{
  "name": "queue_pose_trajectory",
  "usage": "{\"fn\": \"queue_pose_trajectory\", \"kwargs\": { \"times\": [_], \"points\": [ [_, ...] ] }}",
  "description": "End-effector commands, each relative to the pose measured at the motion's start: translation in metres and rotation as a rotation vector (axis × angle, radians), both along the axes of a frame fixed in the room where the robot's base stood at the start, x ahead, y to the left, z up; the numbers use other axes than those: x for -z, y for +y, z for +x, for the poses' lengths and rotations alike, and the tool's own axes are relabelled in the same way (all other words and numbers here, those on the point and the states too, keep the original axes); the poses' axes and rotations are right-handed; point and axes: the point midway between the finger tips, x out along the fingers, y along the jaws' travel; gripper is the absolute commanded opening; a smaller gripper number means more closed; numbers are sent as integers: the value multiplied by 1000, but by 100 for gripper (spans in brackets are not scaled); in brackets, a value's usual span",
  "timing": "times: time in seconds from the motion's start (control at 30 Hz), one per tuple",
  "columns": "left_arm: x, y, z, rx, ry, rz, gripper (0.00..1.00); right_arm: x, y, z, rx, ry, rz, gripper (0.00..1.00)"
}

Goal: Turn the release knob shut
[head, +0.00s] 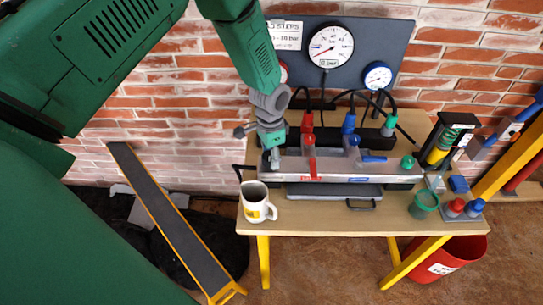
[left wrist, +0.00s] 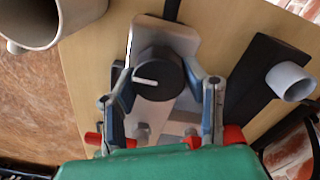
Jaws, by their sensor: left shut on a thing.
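The release knob (left wrist: 158,72) is a round black knob with a white pointer line. It sits on a grey metal block at the end of the silver manifold (head: 330,167) on the bench. In the left wrist view the pointer lies nearly level, toward the picture's left. My left gripper (left wrist: 160,82) has its two grey fingers on opposite sides of the knob and is shut on it. In the head view my left gripper (head: 272,158) reaches down to the manifold's left end, where it hides the knob. My right gripper is in neither view.
A white mug (head: 257,204) stands close beside the gripper at the bench's left front edge. Red lever (head: 311,160) and blue lever (head: 372,158) valves stand along the manifold. A large gauge (head: 330,46) hangs behind. A green cup (head: 424,203) stands right; a red bin (head: 447,258) is below.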

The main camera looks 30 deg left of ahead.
Motion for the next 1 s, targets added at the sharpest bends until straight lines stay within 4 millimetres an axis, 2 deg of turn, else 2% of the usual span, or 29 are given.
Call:
{"fn": "queue_pose_trajectory", "kwargs": {
  "times": [0.23, 0.27, 0.3, 0.67, 0.77, 1.0],
  "points": [
    [-2, 1, 2, 2, -6, 2, 10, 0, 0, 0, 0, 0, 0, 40],
    [-2, 1, 2, 2, -6, 2, 46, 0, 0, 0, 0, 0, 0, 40],
    [-2, 1, 2, 2, -6, 2, 60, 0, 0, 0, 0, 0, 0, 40],
    [-3, 1, 1, 0, -3, 1, 60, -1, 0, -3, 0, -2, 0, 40],
    [-13, 1, 2, 0, -5, 0, 60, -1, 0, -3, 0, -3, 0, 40],
    [-62, 2, 3, 0, -6, 1, 60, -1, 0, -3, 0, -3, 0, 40]
  ]
}}
